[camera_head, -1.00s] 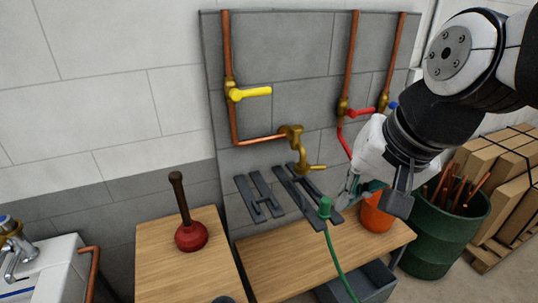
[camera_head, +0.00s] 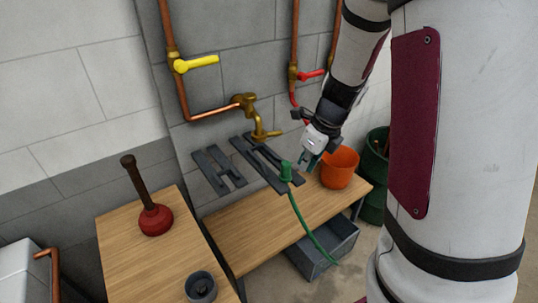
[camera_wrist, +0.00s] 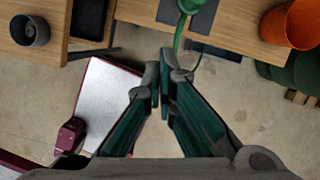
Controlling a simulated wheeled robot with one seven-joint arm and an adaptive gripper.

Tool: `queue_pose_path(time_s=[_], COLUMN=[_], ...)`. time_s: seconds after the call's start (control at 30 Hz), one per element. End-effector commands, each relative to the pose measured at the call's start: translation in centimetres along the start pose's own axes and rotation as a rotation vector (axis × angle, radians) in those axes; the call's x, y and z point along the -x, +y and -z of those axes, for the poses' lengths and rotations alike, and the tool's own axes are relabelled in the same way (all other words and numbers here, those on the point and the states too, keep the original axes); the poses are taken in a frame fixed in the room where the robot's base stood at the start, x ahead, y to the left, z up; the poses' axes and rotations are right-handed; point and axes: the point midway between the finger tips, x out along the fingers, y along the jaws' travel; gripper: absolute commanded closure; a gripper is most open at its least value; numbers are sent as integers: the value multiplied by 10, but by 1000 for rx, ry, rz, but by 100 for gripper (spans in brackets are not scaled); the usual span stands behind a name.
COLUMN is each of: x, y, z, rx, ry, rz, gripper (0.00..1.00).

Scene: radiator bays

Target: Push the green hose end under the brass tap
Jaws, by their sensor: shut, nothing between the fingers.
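The green hose end (camera_head: 286,171) stands upright near the right end of a dark slatted rack (camera_head: 262,165). Its green hose hangs down over the bench front. The brass tap (camera_head: 258,122) is on the wall, up and left of the hose end, so the hose end is not below its spout. My gripper (camera_head: 309,164) is just right of the hose end in the head view, fingers pointing down; I cannot tell whether they touch. In the wrist view my gripper (camera_wrist: 164,74) has its teal fingers shut and empty, with the hose end (camera_wrist: 188,6) beyond the tips.
An orange bucket (camera_head: 340,168) stands on the wooden bench right of my gripper. A grey bin (camera_head: 322,250) is below. A red plunger (camera_head: 155,218) and a dark cup (camera_head: 201,288) are on the left bench. A yellow-handled valve (camera_head: 195,64) is above the tap.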

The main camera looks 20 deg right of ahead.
Motion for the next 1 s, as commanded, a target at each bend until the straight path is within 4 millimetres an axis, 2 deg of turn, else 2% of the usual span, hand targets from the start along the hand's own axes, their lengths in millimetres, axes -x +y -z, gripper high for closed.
queue_pose_path(time_s=[0.1, 0.23, 0.37, 0.9, 1.0], x=[-17, -24, -35, -127, -127], y=[-16, -23, -24, -27, -30], z=[9, 13, 14, 18, 3], rx=[-163, -239, -249, -247, -238], ry=[31, 40, 41, 42, 40], rz=[26, 40, 42, 39, 41], gripper=[100, 100, 100, 100, 100])
